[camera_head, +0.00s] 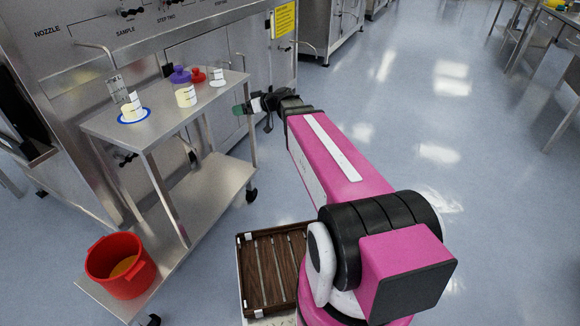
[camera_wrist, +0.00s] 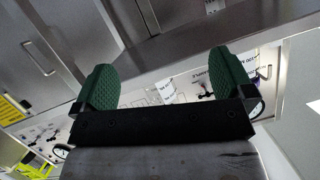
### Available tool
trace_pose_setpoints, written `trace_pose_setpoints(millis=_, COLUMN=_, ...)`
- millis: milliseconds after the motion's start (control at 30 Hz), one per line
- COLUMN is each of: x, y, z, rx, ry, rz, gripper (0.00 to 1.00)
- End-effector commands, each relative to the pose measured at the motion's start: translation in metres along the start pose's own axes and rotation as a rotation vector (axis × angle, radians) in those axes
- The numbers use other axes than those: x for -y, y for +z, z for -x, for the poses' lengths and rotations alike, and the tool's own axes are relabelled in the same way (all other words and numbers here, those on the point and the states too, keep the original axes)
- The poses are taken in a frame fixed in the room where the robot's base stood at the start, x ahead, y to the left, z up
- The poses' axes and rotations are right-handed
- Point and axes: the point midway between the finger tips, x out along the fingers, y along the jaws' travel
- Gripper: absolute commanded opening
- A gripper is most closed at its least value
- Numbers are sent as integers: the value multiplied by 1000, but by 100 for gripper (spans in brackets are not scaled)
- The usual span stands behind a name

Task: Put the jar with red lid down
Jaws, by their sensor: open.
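A red lid (camera_head: 198,76) shows at the back of the steel cart top (camera_head: 160,127); I cannot tell whether a jar is under it. A pale jar (camera_head: 185,96) with a white label stands in front of a purple lid (camera_head: 180,75). Another pale jar (camera_head: 132,111) is at the left on a blue-rimmed disc. A small white labelled item (camera_head: 217,78) is right of the red lid. My gripper (camera_head: 240,108) is off the cart's right edge, apart from these items. In the wrist view my gripper (camera_wrist: 166,82) has its green fingers wide apart, with nothing held between them.
A red bucket (camera_head: 120,264) stands on the cart's lower shelf (camera_head: 200,205) at the front left. A brown slatted tray (camera_head: 270,268) is beside my arm. The steel vessel panel (camera_head: 150,25) rises behind the cart.

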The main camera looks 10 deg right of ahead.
Motion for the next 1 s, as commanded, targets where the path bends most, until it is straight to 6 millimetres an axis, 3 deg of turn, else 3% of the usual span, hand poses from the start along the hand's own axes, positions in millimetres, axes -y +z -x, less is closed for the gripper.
trace_pose_setpoints(millis=33, x=8, y=25, z=5, rx=80, ry=4, rz=-49, gripper=99)
trace_pose_setpoints(millis=167, x=20, y=88, z=21, rx=313, ry=52, rz=-198, gripper=99)
trace_pose_setpoints(millis=300, x=30, y=154, z=50, rx=566, ry=176, rz=-364, gripper=99)
trace_pose_setpoints(millis=500, x=39, y=226, z=106, rx=853, ry=453, rz=-561, gripper=99)
trace_pose_setpoints(millis=700, x=40, y=259, z=145, rx=984, ry=681, rz=-654, gripper=99)
trace_pose_setpoints(millis=1000, x=39, y=264, z=154, rx=1007, ry=741, rz=-673, gripper=99)
